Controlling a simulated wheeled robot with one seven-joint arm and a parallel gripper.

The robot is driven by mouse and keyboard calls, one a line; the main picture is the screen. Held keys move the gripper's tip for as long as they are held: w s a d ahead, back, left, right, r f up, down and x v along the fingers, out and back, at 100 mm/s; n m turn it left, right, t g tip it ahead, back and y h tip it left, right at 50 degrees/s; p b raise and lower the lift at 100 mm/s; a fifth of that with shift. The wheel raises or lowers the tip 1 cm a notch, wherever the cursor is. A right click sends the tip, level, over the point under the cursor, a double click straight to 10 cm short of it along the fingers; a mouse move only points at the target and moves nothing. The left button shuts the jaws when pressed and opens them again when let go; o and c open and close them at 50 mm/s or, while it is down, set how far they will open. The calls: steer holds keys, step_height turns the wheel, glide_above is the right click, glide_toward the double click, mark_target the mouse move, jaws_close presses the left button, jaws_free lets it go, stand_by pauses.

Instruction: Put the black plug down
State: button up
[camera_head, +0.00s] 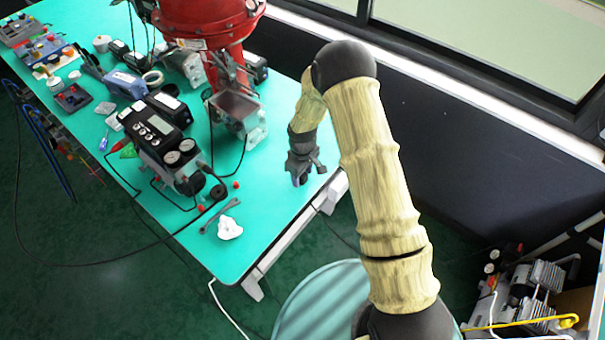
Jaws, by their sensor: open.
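My gripper (304,176) is at the right part of the green table, pointing down with its jaws open, low over the table top or at it. A small black round piece (218,192) lies in front of the grey and black positioner (168,140), to the left of my gripper and apart from it. It may be the black plug. The view is too small to tell whether anything black is between or under my dark fingers.
The green table (280,222) is bare around my gripper. A red valve actuator (210,22) stands behind, to the left. Cables run by the positioner.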

mark_target(303, 175)
step_height(303, 175, up, 12)
steer(key=b, duration=0.2)
steer(key=shift+f, duration=0.15)
stand_by(0.5)
steer(key=s+d+r+m+t, duration=0.1)
steer(key=s+d+r+m, duration=0.4)
steer(key=s, duration=0.4)
steer(key=s+d+r+m+t, duration=0.1)
steer(key=s+d+r+m, duration=0.4)
steer(key=s+d+r, duration=0.2)
steer(key=s+d, duration=0.2)
steer(key=d, duration=0.1)
steer(key=shift+s+d+t, duration=0.2)
steer(key=shift+s+t, duration=0.1)
steer(key=shift+s, duration=0.1)
